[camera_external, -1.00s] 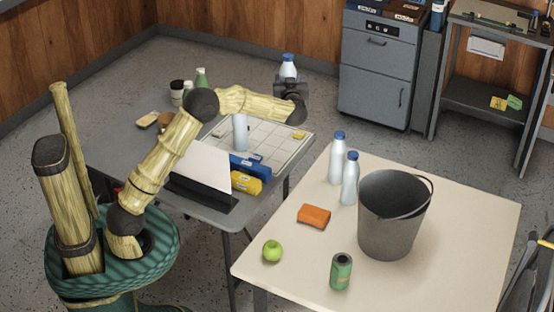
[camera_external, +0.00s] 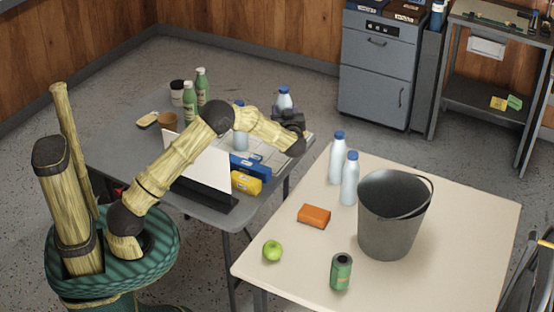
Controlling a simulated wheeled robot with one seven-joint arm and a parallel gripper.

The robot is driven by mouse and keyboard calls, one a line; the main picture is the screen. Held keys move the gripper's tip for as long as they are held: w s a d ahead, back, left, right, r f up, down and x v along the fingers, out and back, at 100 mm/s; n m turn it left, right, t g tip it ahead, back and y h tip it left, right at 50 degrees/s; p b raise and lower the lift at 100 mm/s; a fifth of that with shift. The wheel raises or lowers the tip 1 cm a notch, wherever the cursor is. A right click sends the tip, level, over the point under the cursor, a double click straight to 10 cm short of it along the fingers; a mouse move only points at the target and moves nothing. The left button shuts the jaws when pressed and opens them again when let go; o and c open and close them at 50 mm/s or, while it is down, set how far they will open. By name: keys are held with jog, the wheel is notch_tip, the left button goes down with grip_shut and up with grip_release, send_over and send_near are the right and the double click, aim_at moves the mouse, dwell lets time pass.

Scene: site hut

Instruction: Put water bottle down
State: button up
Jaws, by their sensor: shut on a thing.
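A water bottle (camera_external: 284,99) with a blue cap is upright in my gripper (camera_external: 288,117). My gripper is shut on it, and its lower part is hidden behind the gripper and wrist. The gripper is over or near the far right end of the grey table (camera_external: 125,145), by a white gridded board (camera_external: 272,157). I cannot tell whether the bottle touches a surface. Another blue-capped bottle (camera_external: 241,141) stands on the board, partly behind my arm. Two more bottles (camera_external: 338,160) (camera_external: 349,180) stand on the beige table (camera_external: 295,265).
The grey table holds blue (camera_external: 250,165) and yellow (camera_external: 246,182) binders, a white panel (camera_external: 205,162), green bottles (camera_external: 190,102), a dark jar (camera_external: 177,92) and a brown cup (camera_external: 167,120). The beige table holds a bucket (camera_external: 390,225), orange block (camera_external: 314,216), apple (camera_external: 272,251) and green can (camera_external: 341,272).

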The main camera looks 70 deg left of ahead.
notch_tip(320, 180, down, 6)
jog(key=shift+r+b, duration=0.2)
jog(key=shift+b, duration=0.1)
jog(key=shift+f, duration=1.85)
jog(key=shift+f+b, duration=0.2)
jog(key=shift+b, duration=0.1)
jog(key=o, duration=1.3)
